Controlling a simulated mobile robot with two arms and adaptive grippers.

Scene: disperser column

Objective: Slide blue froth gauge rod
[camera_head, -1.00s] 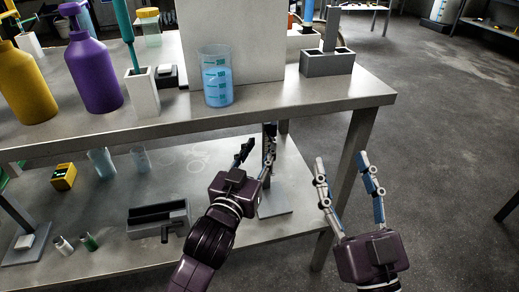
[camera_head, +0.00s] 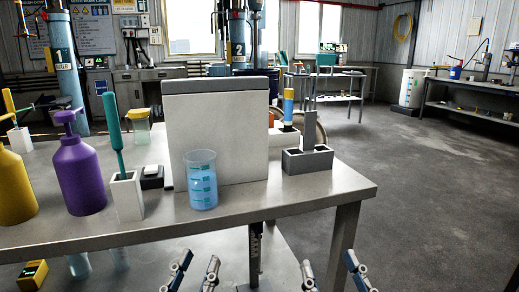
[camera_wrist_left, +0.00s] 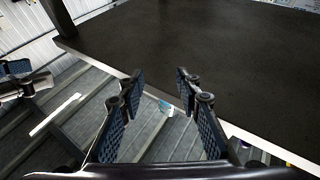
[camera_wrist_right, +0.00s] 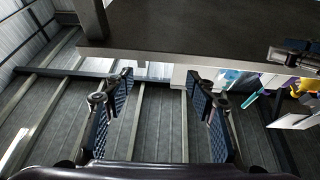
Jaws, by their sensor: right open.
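A blue rod with a yellow top (camera_head: 288,107) stands upright behind the grey two-compartment holder (camera_head: 307,161) at the back right of the table (camera_head: 270,205). I cannot tell for certain that it is the froth gauge rod. Its foot is partly hidden by the holder. My left gripper (camera_head: 200,260) is open and empty, low in front of the table edge. My right gripper (camera_head: 328,265) is open and empty, to its right, also low. Both wrist views show spread fingers with nothing between them, near a dark surface with a pale edge.
A beaker of blue liquid (camera_head: 201,182) stands near the front edge, before a white box (camera_head: 222,130). A teal-handled tool (camera_head: 115,135) stands in a white holder (camera_head: 126,198). Purple (camera_head: 79,175) and yellow bottles (camera_head: 14,188) stand left. Floor to the right (camera_head: 440,180) is clear.

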